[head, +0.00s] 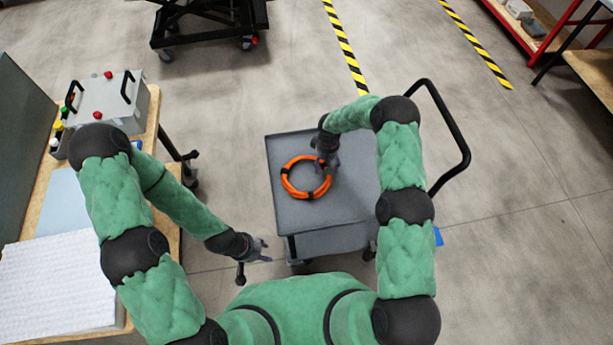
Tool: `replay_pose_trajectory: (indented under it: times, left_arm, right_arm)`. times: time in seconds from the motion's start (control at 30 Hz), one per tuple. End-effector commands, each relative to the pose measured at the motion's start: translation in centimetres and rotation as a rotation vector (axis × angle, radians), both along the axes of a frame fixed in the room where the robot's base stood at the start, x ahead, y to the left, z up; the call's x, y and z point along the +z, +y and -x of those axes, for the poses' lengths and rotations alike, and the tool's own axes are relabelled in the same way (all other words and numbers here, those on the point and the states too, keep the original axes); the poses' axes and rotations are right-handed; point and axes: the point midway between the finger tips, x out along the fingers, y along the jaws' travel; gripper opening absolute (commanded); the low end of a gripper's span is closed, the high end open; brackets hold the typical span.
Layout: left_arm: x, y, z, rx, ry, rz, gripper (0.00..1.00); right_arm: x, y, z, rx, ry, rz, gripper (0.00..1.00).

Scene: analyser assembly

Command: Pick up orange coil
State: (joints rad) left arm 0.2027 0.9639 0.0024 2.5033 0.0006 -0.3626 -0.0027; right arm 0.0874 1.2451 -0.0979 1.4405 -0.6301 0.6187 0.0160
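The orange coil (288,187) is a ring of cable with dark bands, lying flat on the grey top of a cart (285,218). My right gripper (328,164) points down over the coil's upper right side, and its fingers cover part of that side. I cannot tell whether the fingers touch the coil or are closed on it. My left gripper (262,250) is to the left of the cart's near corner, away from the coil. Its fingers look spread, with nothing between them.
A wooden table (152,115) at left holds a grey box (110,98) with black handles and a white textured block (55,285). The cart's black handle (462,150) rises at right. A black wheeled frame (205,25) stands at the back. The floor beyond the cart is open.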

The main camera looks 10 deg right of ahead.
Motion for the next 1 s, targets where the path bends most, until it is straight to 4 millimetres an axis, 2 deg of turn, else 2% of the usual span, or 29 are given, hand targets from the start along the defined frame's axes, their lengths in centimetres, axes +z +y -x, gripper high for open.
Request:
replay_pose_trajectory:
  times: [0.13, 0.3, 0.37, 0.4, 0.77, 0.87, 1.0]
  left_arm:
    - [0.1, 0.0, 0.0, 0.0, 0.0, 0.0, 0.4]
    - [0.1, 0.0, 0.0, 0.0, 0.0, 0.0, 0.4]
    - [0.0, 0.0, 0.0, 0.0, 0.0, 0.0, 0.4]
    - [0.0, 0.0, 0.0, 0.0, 0.0, 0.0, 0.4]
    - [0.1, 0.0, 0.0, 0.0, 0.0, 0.0, 0.4]
    - [0.4, 0.0, 0.0, 0.0, 0.0, 0.0, 0.4]
    - [1.1, 0.0, 0.0, 0.0, 0.0, 0.0, 0.4]
  right_arm:
    - [0.1, 0.0, 0.0, 0.0, -0.001, 0.0, 0.7]
    - [0.1, 0.0, 0.0, 0.0, 0.0, 0.0, 0.22]
    - [0.1, 0.0, 0.0, 0.0, 0.0, 0.0, 0.05]
    - [0.1, 0.0, 0.0, 0.0, 0.0, 0.0, 0.0]
    - [0.5, -0.1, -0.1, -0.002, -0.003, 0.0, 0.0]
    - [1.5, -0.1, -0.2, -0.002, -0.004, 0.0, 0.0]
    - [4.0, -0.4, 0.0, -0.004, -0.003, 0.0, 0.0]
